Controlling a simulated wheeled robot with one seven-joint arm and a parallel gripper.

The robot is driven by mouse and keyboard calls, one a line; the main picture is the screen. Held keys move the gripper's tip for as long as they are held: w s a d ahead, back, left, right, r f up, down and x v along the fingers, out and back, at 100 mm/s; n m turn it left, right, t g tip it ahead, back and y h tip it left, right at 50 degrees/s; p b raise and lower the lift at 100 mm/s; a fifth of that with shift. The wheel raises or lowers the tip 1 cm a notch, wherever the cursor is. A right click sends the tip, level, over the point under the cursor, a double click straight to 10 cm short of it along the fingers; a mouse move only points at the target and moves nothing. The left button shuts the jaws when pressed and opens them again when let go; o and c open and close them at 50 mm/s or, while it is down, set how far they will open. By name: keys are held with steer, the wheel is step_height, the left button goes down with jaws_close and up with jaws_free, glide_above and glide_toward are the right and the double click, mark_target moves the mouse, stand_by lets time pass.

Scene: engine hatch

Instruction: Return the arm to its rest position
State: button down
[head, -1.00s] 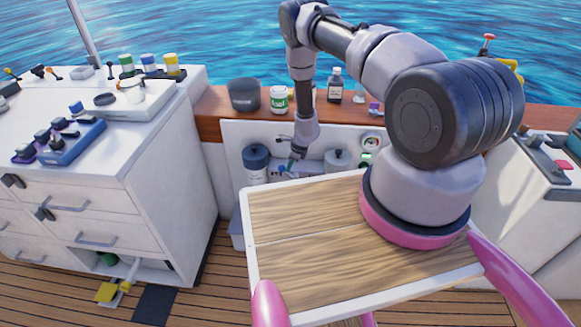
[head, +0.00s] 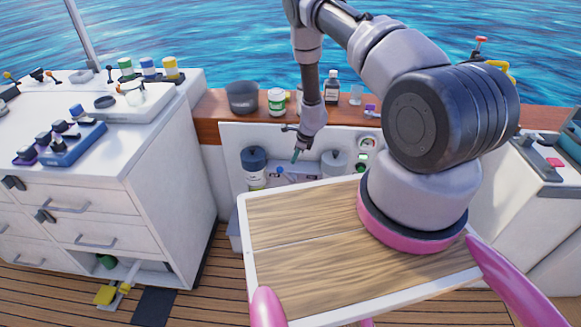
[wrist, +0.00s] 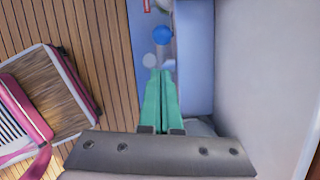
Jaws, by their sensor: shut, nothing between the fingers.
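My arm rises from its pink-ringed base on my wooden-topped platform, arches over, and hangs down in front of the engine hatch (head: 233,143). My gripper (head: 295,157) is at the lower end of the arm, before the hatch opening, pointing down. In the wrist view my gripper (wrist: 160,85) shows its two green fingers pressed together with nothing between them. A blue round knob or cap (wrist: 162,35) lies beyond the fingertips. My own platform shows at the left of the wrist view.
Inside the hatch are a blue-lidded canister (head: 254,165) and a grey canister (head: 334,162). A dark pot (head: 242,97), a green-labelled jar (head: 277,101) and a dark bottle (head: 332,86) stand on the wooden ledge above. A white drawer cabinet (head: 170,200) stands left.

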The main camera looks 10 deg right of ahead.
steer(key=w+a+r+n+t+y, duration=0.1)
steer(key=a+r+n, duration=0.1)
steer(key=r, duration=1.3)
steer(key=w+a+r+n+y, duration=0.1)
steer(key=a+r+n, duration=0.15)
steer(key=r, duration=1.25)
steer(key=s+r+n+t+y, duration=0.1)
steer(key=s+r+n, duration=0.15)
steer(key=r, duration=0.65)
steer(key=s+r+n, duration=0.2)
steer(key=s+r, duration=0.1)
steer(key=r, duration=0.5)
steer(key=s+d+r+n, duration=0.2)
steer(key=s+r+n, duration=0.4)
steer(key=s+r, duration=0.8)
steer(key=s+d+r+n+t+h, duration=0.1)
steer(key=s+d+r+n+h, duration=0.1)
steer(key=s, duration=0.5)
steer(key=s+d+r+n+t+h, duration=0.1)
steer(key=s+d+r+n, duration=0.1)
steer(key=s, duration=0.5)
steer(key=shift+s+d+t+h, duration=0.25)
steer(key=shift+t+h, duration=0.05)
steer(key=shift+h, duration=0.1)
